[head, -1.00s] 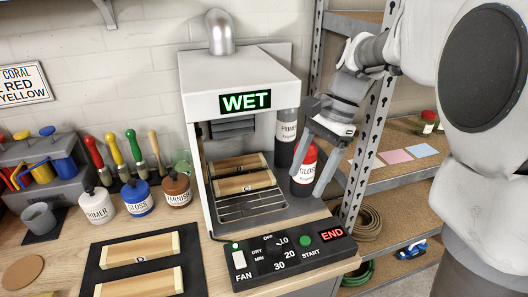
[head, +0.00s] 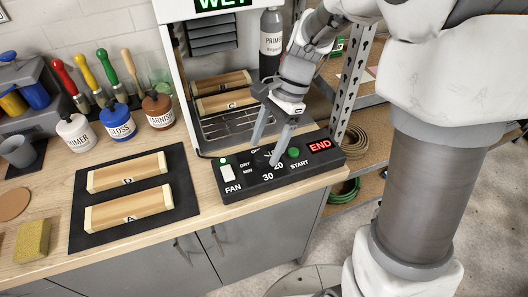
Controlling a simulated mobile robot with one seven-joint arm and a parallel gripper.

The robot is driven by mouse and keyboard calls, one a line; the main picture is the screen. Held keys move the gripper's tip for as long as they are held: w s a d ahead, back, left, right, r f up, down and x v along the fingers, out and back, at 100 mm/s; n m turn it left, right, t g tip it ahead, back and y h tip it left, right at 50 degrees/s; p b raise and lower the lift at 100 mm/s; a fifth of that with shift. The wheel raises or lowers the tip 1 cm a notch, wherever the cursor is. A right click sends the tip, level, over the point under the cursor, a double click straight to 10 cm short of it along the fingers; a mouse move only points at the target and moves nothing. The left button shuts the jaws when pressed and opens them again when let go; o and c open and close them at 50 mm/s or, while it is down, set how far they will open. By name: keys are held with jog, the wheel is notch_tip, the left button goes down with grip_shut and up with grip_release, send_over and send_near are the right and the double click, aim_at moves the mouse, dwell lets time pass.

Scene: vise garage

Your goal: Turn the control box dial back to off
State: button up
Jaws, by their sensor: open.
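The black control box (head: 250,186) lies at the bench's front edge, below the spray booth. Its dial face carries the marks OFF, DRY, MIN, 20 and 30. My gripper (head: 263,154) points down over this dial area, its two fingers apart and empty. The fingers cover part of the dial and some marks, so I cannot tell where the dial points or whether a finger touches it. The white fan switch (head: 228,174) is on the left of the box, under a lit green light. The green start button (head: 294,153) and a red lit END sign (head: 320,146) are on the right.
The spray booth (head: 180,75) with wood blocks (head: 222,101) on its rack stands behind the box. A black mat (head: 80,236) with two blocks lies to the left. A metal shelf post (head: 355,90) rises close on the right.

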jog(key=shift+x, duration=1)
grip_shut()
